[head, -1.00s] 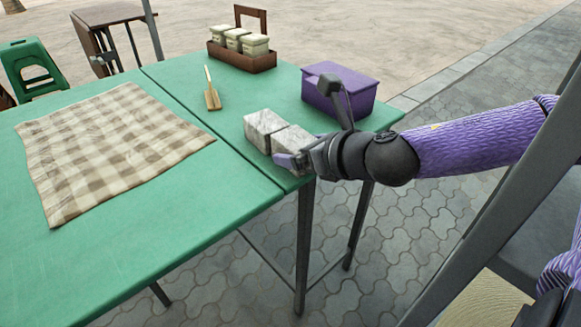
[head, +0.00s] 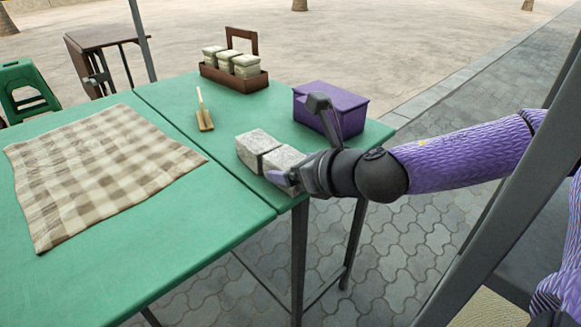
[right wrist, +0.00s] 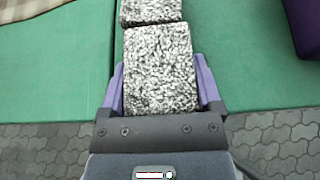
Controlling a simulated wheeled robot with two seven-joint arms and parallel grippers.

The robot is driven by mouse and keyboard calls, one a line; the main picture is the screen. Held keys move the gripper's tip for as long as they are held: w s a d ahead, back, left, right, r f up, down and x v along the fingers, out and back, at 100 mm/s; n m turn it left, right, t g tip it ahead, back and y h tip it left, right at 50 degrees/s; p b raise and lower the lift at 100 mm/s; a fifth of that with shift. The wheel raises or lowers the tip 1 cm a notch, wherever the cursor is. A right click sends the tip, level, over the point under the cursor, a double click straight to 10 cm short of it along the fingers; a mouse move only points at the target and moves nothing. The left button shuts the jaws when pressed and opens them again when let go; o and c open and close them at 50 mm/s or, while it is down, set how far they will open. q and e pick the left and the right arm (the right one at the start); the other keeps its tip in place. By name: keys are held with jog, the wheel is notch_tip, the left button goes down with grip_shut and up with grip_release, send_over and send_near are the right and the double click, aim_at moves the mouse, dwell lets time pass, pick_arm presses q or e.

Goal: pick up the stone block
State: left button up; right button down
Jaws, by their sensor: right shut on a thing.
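Two grey speckled stone blocks sit end to end near the right end of the green table (head: 150,215). My right gripper (head: 283,177) comes in from the right and is shut on the nearer stone block (head: 284,158). In the right wrist view, the same block (right wrist: 160,70) fills the space between the purple fingers of my right gripper (right wrist: 165,85). The farther stone block (head: 258,141) lies just beyond it, with only a narrow gap between them. I cannot tell whether the held block is clear of the tabletop. My left gripper is out of view.
A purple box (head: 330,108) stands behind my right gripper. A wooden caddy (head: 233,79) with several lidded jars is at the back. A small wooden paddle (head: 204,118) lies left of the blocks, and a checked cloth (head: 95,170) covers much of the left side.

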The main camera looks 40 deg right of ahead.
aim_at(293, 161)
jog(key=shift+r, duration=0.2)
notch_tip(293, 161, up, 4)
jog(key=shift+f+p, duration=0.25)
jog(key=shift+p, duration=0.95)
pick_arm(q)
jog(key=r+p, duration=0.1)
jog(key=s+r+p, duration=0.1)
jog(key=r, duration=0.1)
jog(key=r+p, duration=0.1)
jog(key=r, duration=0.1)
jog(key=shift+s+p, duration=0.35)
pick_arm(e)
notch_tip(293, 161, up, 6)
jog(key=shift+r, duration=0.1)
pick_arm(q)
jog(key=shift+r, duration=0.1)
